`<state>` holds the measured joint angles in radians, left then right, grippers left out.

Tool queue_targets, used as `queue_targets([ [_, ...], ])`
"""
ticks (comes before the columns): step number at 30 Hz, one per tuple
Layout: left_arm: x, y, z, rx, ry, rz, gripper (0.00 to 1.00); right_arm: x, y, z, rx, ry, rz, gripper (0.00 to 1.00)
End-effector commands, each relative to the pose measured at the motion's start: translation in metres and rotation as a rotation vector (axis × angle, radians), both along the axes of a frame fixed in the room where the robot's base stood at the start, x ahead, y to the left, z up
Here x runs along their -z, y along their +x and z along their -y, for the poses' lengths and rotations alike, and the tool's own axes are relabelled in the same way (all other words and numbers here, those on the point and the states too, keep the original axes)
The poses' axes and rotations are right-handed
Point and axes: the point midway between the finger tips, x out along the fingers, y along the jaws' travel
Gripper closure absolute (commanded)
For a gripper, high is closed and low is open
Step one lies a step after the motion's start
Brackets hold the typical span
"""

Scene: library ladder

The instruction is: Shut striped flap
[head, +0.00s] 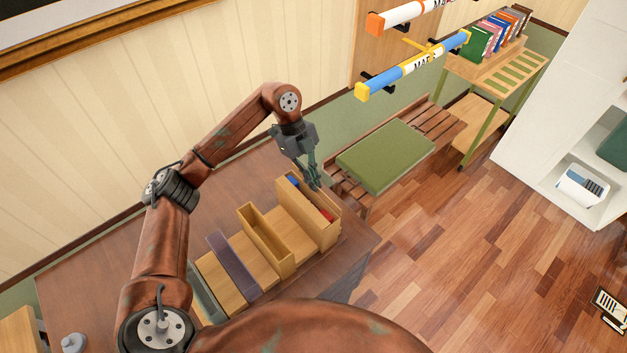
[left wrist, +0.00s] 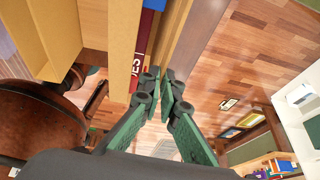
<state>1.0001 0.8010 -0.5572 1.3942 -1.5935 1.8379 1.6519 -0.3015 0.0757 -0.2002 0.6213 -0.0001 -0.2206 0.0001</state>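I cannot make out a striped flap in either view. My left gripper (head: 313,184) is over the back end of a tall wooden file box (head: 323,233) at the right of the desk organizer. In the left wrist view its fingers (left wrist: 166,84) come together close to the box's wooden wall; I cannot tell whether they touch it. I see nothing clearly held. A dark red book (left wrist: 142,48) and a blue one stand inside the box. My right gripper is not in view.
More file boxes, including a purple one (head: 231,265), stand left on the desk (head: 110,245). A bench with a green cushion (head: 386,156) is beyond the desk. Map tubes (head: 415,64) hang on the wall. A book cart (head: 500,75) and white shelf (head: 545,110) stand right; open floor lies between.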

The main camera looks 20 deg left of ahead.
Motion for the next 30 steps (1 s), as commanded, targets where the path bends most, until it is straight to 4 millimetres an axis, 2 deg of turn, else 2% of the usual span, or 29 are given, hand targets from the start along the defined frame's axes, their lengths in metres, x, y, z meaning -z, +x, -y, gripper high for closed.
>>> queue_targets([
  [6,-0.001,0.0,0.0,0.001,-0.002,0.001,1.0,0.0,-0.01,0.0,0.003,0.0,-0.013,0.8],
  [16,-0.001,0.0,0.0,0.001,-0.004,0.004,1.0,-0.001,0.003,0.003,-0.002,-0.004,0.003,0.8],
  [30,-0.002,-0.001,-0.001,0.0,-0.018,0.025,1.0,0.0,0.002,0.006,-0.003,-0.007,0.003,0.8],
])
